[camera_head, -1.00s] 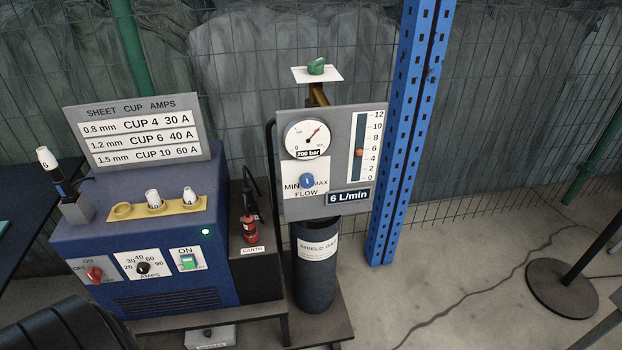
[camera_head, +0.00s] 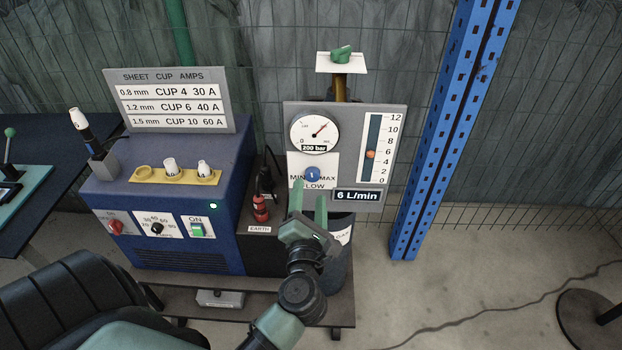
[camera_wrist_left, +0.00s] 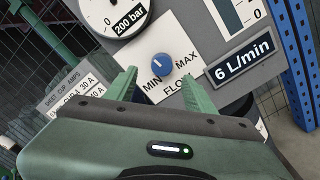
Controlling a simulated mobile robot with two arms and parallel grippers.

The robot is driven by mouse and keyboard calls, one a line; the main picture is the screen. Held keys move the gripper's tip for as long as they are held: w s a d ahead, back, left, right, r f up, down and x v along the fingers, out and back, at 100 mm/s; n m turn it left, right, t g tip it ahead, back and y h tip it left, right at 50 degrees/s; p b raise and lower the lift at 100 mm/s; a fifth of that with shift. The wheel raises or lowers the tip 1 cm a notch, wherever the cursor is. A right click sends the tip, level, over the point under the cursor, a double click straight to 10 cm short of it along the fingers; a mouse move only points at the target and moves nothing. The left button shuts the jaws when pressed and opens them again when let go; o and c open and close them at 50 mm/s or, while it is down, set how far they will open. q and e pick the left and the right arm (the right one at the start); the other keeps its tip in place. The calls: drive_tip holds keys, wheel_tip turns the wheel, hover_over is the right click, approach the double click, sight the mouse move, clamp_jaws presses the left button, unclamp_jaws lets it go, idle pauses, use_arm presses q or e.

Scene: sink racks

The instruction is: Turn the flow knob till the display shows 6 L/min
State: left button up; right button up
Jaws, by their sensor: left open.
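The blue flow knob (camera_head: 312,174) sits on a white MIN/MAX FLOW plate on the grey gas panel (camera_head: 345,118). It also shows in the left wrist view (camera_wrist_left: 162,64), its white mark pointing up and slightly left there. The display (camera_head: 358,195) reads 6 L/min, as it does in the left wrist view (camera_wrist_left: 243,57). The orange float (camera_head: 371,154) in the tube sits near 6. My left gripper (camera_head: 309,198) is open and empty, just below the knob. Its fingers (camera_wrist_left: 157,88) are apart from the knob and point toward the plate. My right gripper is not in view.
A blue welding machine (camera_head: 190,247) with knobs and cups stands left of the panel. A dark gas cylinder (camera_head: 341,262) is below the panel, partly behind my left arm. A blue post (camera_head: 436,130) rises at right.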

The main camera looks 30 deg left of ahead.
sight(312, 178)
use_arm(q)
drive_tip(key=x, duration=0.4)
drive_tip(key=shift+w+d+p, duration=0.1)
drive_tip(key=shift+d+p, duration=0.05)
drive_tip(key=shift+p, duration=0.25)
drive_tip(key=shift+w, duration=0.25)
clamp_jaws()
drive_tip(key=shift+r+m+p, duration=0.1)
drive_tip(key=shift+m+p, duration=0.3)
drive_tip(key=shift+p, duration=0.4)
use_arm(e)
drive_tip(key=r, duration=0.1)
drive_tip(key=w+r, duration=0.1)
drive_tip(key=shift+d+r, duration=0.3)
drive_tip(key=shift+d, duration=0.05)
use_arm(q)
unclamp_jaws()
